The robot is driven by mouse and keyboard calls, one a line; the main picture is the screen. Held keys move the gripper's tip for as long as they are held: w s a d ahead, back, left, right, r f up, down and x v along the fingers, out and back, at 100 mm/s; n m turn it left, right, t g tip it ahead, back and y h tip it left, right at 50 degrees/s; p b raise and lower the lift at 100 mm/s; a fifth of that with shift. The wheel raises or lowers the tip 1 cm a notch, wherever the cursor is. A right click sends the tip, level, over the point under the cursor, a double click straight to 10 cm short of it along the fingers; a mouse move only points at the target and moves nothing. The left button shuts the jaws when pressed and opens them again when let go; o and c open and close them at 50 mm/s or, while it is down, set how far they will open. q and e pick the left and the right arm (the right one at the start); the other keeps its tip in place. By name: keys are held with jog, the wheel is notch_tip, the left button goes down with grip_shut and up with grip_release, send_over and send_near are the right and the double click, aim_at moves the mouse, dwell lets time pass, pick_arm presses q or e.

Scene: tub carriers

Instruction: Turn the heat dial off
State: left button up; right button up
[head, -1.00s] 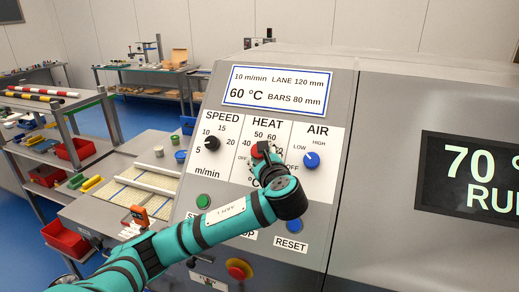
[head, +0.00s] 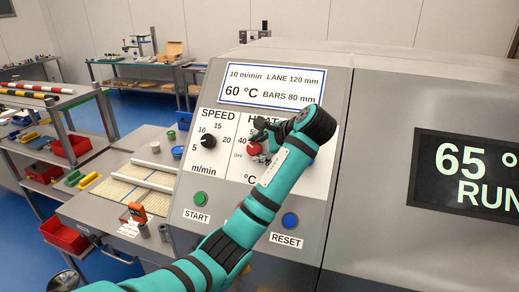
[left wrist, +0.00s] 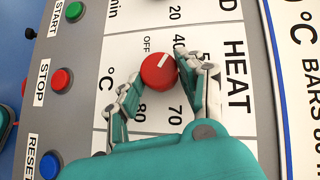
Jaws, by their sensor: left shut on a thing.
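The red heat dial (head: 254,147) is on the sloped panel, below the partly covered HEAT label. My left gripper (head: 261,136) is at it, with the wrist up and to the right. In the left wrist view the dial (left wrist: 156,72) sits between the fingertips of my left gripper (left wrist: 158,78), which are shut on its sides. Its white mark points toward the 40, beside OFF. The display (head: 470,165) reads 65 ° and part of RUN. My right gripper is not in view.
The black speed dial (head: 208,141) is left of the heat dial. The green START button (head: 200,199) and blue RESET button (head: 290,220) are below. My left arm covers most of the AIR section. A table with parts (head: 140,180) stands at the left.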

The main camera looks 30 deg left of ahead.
pick_arm(q)
jog(key=n+h, duration=0.1)
jog(key=n+g+h, duration=0.1)
jog(key=n, duration=0.1)
jog(key=n+g+h, duration=0.1)
jog(key=shift+w+a+r+n, duration=0.15)
jog(key=shift+w+r+n, duration=0.1)
jog(key=shift+n, duration=0.05)
jog(key=shift+a+n+g+h, duration=0.2)
jog(key=shift+n+g+h, duration=0.05)
jog(key=shift+n+h, duration=0.6)
jog(key=shift+a+n+g+h, duration=0.15)
jog(key=shift+n+g+h, duration=0.1)
jog(key=shift+n+h, duration=0.55)
jog(key=o, duration=1.1)
jog(key=shift+a, duration=0.1)
jog(key=shift+o, duration=0.2)
jog(key=shift+r, duration=0.15)
jog(key=shift+r, duration=0.2)
jog(key=v, duration=1.1)
jog(key=shift+r, duration=0.3)
jog(key=shift+s, duration=0.1)
